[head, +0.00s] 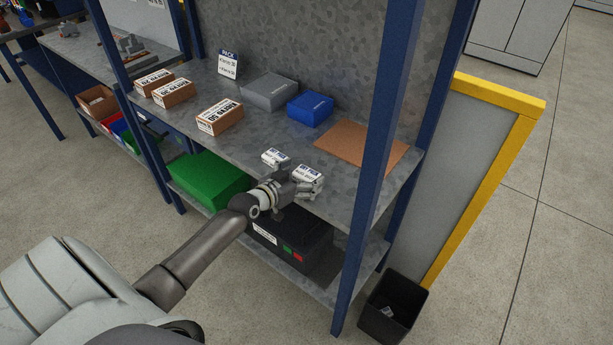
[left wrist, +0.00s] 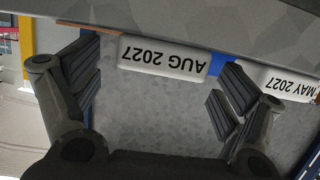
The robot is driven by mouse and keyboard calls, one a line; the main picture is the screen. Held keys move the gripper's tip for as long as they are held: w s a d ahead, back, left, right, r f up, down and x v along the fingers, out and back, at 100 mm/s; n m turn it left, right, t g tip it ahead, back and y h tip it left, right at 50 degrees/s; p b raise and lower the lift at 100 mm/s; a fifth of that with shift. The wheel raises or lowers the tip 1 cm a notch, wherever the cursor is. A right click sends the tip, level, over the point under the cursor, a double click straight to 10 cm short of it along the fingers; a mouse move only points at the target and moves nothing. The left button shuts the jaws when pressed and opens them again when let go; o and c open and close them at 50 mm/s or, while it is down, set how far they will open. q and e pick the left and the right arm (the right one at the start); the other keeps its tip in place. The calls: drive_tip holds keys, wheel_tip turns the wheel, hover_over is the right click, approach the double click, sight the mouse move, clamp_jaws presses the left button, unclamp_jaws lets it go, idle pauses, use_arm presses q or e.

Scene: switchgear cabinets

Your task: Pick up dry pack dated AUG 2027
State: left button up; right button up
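Two small white dry packs lie near the front edge of the bench top. The pack labelled AUG 2027 (left wrist: 163,58) appears upside down in the left wrist view; in the head view it is the right-hand pack (head: 308,174). The pack labelled MAY 2027 (left wrist: 285,83) is beside it, left of it in the head view (head: 275,157). My left gripper (head: 305,186) is at the front of the AUG 2027 pack. Its fingers (left wrist: 158,75) are spread, one toward each end of that pack, with no clear grip on it. My right gripper is out of view.
Cartons (head: 220,117), a grey box (head: 269,92), a blue box (head: 310,109), a PACK sign (head: 228,65) and a brown mat (head: 365,146) are on the bench. A blue post (head: 376,170) rises right of my gripper. A black bin (head: 393,306) stands on the floor.

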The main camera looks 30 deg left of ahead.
use_arm(q)
drive_tip(key=c, duration=1)
drive_tip(key=shift+c, duration=0.3)
drive_tip(key=shift+r, duration=0.15)
